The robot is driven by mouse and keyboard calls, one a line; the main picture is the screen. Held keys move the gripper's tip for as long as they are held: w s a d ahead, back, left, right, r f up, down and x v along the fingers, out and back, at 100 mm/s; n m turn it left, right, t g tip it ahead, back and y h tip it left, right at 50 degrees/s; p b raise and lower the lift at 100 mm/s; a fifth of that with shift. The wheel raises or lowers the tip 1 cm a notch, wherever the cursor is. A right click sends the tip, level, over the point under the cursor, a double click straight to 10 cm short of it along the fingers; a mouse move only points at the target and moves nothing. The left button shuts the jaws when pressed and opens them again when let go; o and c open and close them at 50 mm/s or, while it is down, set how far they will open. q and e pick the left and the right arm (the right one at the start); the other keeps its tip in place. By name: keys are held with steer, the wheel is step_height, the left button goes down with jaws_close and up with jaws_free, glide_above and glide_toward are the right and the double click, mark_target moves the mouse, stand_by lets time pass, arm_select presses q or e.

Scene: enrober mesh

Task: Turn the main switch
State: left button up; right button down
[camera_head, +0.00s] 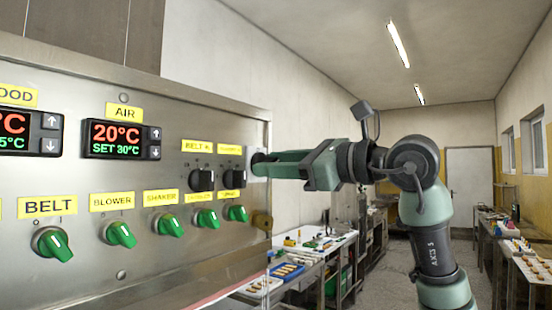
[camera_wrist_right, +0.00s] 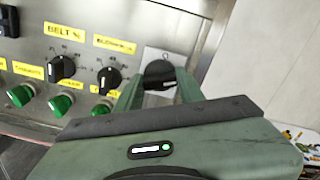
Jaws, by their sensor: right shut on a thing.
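The main switch (camera_wrist_right: 158,74) is a black rotary knob on a light grey square plate near the panel's right edge, seen in the right wrist view. My right gripper (camera_wrist_right: 160,90) has its two green fingers on either side of this knob and is shut on it. In the head view the right gripper (camera_head: 258,160) reaches the plate from the right, and its fingers mostly hide the knob. My left gripper is not in either view.
The steel control panel (camera_head: 100,265) fills the left, with green knobs (camera_head: 121,234), two black dials (camera_head: 202,180) and an AIR display (camera_head: 117,139) reading 20°C. Tables with trays (camera_head: 290,270) stand behind it. The aisle floor is clear in the middle.

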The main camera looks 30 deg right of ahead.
steer(key=shift+n+p, duration=1.85)
steer(key=shift+n, duration=4.65)
steer(key=shift+f, duration=0.1)
steer(key=c, duration=0.9)
jaws_free()
steer(key=shift+a, duration=0.1)
